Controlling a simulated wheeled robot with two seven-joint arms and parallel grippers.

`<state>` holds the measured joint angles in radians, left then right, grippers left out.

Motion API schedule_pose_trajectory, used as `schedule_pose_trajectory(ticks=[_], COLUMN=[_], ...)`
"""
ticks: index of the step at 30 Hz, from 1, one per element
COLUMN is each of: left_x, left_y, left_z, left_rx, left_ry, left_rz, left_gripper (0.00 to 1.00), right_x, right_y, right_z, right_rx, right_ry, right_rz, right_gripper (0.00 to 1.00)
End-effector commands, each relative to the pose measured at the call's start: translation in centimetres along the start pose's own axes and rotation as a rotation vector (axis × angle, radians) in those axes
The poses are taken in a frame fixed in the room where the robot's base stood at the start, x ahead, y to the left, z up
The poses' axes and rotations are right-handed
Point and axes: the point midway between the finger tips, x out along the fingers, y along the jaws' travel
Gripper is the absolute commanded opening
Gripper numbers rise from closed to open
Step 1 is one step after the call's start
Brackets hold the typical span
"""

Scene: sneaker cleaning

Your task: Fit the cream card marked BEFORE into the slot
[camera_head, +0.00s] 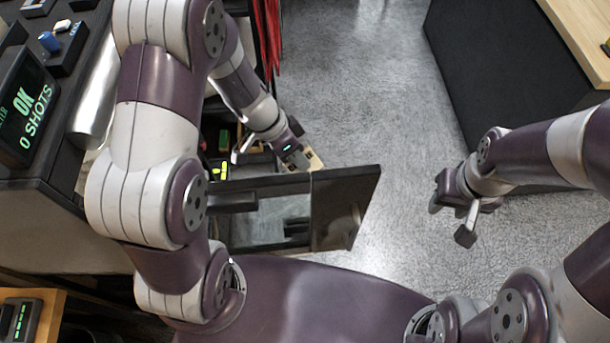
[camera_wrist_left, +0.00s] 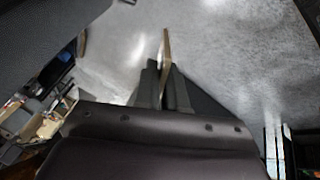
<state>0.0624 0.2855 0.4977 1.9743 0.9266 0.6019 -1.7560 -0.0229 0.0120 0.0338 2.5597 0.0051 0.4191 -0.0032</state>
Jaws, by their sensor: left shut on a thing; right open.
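My left gripper (camera_head: 300,160) is shut on a small cream card (camera_head: 315,160), beside the upper edge of a dark frame-like panel. In the left wrist view the card (camera_wrist_left: 166,45) shows edge-on as a thin tan strip between the two grey fingers (camera_wrist_left: 164,75). Its lettering cannot be read in either view. My right gripper (camera_head: 459,217) is open and empty over the bare floor at the right. I cannot make out the slot in either view.
The dark panel (camera_head: 345,205) stands out from the dark cabinet at the left. A display reading "OK 0 SHOTS" (camera_head: 27,105) sits on that cabinet near a blue knob (camera_head: 49,42). A black counter with a wooden top (camera_head: 575,35) stands upper right. Grey floor (camera_head: 360,80) lies open between.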

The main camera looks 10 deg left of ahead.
Motion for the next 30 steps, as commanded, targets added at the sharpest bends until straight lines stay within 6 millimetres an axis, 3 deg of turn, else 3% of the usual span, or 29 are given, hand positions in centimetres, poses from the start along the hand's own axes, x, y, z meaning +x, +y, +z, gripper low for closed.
schedule_pose_trajectory(ticks=[3, 5, 17, 30], left_x=[0.7, 0.6, 0.4, 0.2], left_y=[2.4, 3.0, 3.3, 3.5], left_z=[0.5, 0.6, 0.6, 0.8], left_rx=[0.161, 0.205, 0.232, 0.257], left_ry=[-0.052, -0.074, -0.099, -0.358], left_rz=[0.131, 0.174, 0.203, 0.173], left_gripper=[0.00, 0.00, 0.00, 0.00], right_x=[0.3, 0.1, -0.2, -5.9], right_y=[0.0, 0.0, 0.0, 0.0], right_z=[0.0, 0.0, 0.0, -0.7], right_rx=[0.000, 0.000, 0.000, 0.000], right_ry=[0.001, 0.002, 0.001, 0.001], right_rz=[0.000, 0.000, 0.000, 0.000], right_gripper=[0.43, 0.43, 0.43, 0.43])
